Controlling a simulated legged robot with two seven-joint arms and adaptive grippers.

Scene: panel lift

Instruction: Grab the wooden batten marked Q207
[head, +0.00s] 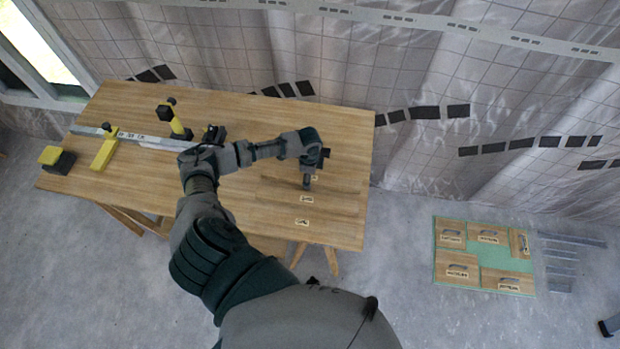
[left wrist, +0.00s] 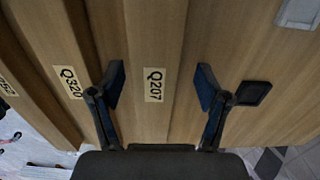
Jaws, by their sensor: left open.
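The wooden batten marked Q207 (left wrist: 156,40) runs up and down the left wrist view, its pale label (left wrist: 154,85) facing the camera. My left gripper (left wrist: 161,88) is open, with one blue-padded finger on each side of this batten. The fingers appear apart from its sides; their exact height over it is hard to judge. A batten marked Q320 (left wrist: 68,82) lies to its left. In the head view my left gripper (head: 307,183) points down over the right part of the wooden table (head: 240,110); labels there are too small to read.
A further labelled batten (left wrist: 7,86) lies at the far left of the wrist view. A black square piece (left wrist: 253,93) is right of the gripper. Yellow-and-black clamps (head: 104,150) and a metal bar (head: 150,141) occupy the table's left. A green board with wooden panels (head: 485,277) lies on the floor.

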